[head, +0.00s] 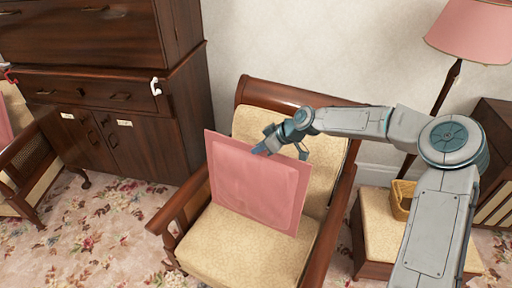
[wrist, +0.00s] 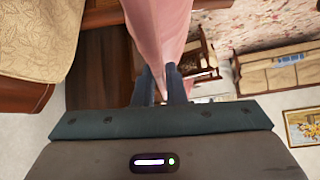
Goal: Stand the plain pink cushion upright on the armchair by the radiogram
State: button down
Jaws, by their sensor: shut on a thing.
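The plain pink cushion (head: 255,186) is upright and a little tilted, over the seat of an armchair (head: 235,246) with cream upholstery and a wooden frame. My gripper (head: 269,149) is shut on the cushion's upper edge. In the wrist view the pink cushion (wrist: 158,30) runs away from between the two fingers of my gripper (wrist: 163,85). The cushion's lower edge is close to the seat; I cannot tell whether it touches. Part of the chair's backrest (head: 262,125) shows behind the cushion.
A dark wooden cabinet (head: 115,125) stands left of the armchair. On the right are a cushioned stool (head: 375,222) with a wicker basket (head: 402,198), and a pink-shaded lamp (head: 474,30). Another chair (head: 24,160) is at the left edge. Floral carpet (head: 100,235) lies open at front left.

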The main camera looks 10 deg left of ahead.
jog(key=w+f, duration=0.2)
jog(key=w+d+f+b, duration=0.1)
jog(key=w+f, duration=0.1)
jog(key=shift+w+f, duration=0.3)
jog(key=shift+f, duration=0.05)
jog(key=shift+w+f, duration=0.15)
jog(key=shift+f, duration=0.15)
jog(key=shift+f+b, duration=0.4)
jog(key=shift+f, duration=0.65)
jog(key=shift+w+d+f+g, duration=0.1)
jog(key=shift+w+d+g, duration=0.05)
jog(key=shift+w, duration=0.5)
jog(key=shift+w+d+f+g, duration=0.1)
jog(key=shift+w+d+g, duration=0.05)
jog(key=shift+w, duration=0.5)
jog(key=shift+w, duration=0.1)
jog(key=shift+w+d+f+b, duration=0.15)
jog(key=shift+w+d+b, duration=0.1)
jog(key=shift+w, duration=0.55)
jog(key=shift+w+d+f+b, duration=0.1)
jog(key=shift+w+b, duration=0.1)
jog(key=shift+w, duration=0.6)
jog(key=shift+w+d+f+b, duration=0.15)
jog(key=shift+w+d+b, duration=0.1)
jog(key=shift+w, duration=0.55)
